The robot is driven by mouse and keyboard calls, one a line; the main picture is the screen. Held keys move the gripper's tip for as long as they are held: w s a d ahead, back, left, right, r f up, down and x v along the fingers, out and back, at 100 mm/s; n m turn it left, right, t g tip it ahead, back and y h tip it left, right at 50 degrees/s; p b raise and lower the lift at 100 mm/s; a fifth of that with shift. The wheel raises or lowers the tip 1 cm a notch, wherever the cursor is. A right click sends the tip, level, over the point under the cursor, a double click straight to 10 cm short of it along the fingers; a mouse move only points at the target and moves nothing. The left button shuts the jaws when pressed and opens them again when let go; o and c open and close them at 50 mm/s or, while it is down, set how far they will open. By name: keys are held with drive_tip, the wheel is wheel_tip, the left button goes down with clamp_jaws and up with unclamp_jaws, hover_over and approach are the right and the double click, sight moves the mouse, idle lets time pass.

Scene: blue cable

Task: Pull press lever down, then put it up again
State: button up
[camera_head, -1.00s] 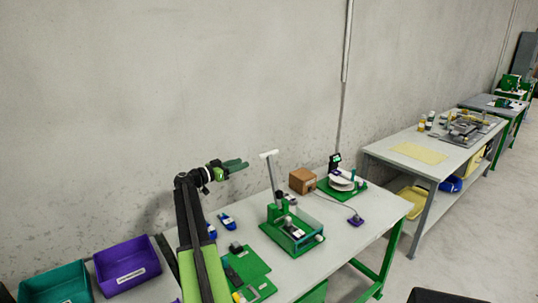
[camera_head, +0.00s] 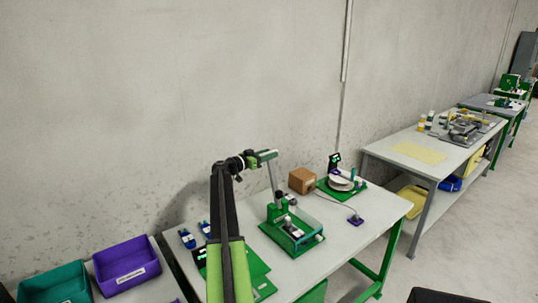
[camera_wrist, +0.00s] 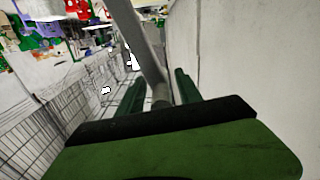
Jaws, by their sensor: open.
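The press (camera_head: 292,232) is a green device on the near workbench. Its grey lever (camera_head: 272,174) stands up, tilted slightly left, and its white top bar is mostly hidden behind my gripper. My gripper (camera_head: 268,155) is at the lever's top end, with its green fingers open. In the wrist view, a grey bar of the lever (camera_wrist: 145,50) runs in between the two fingers of my gripper (camera_wrist: 160,92), and the jaws are not closed on it. I cannot tell whether a finger touches it.
Purple (camera_head: 126,264) and teal (camera_head: 56,285) bins stand at left. The wall is close behind.

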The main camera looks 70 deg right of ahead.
clamp_jaws()
idle(1.2)
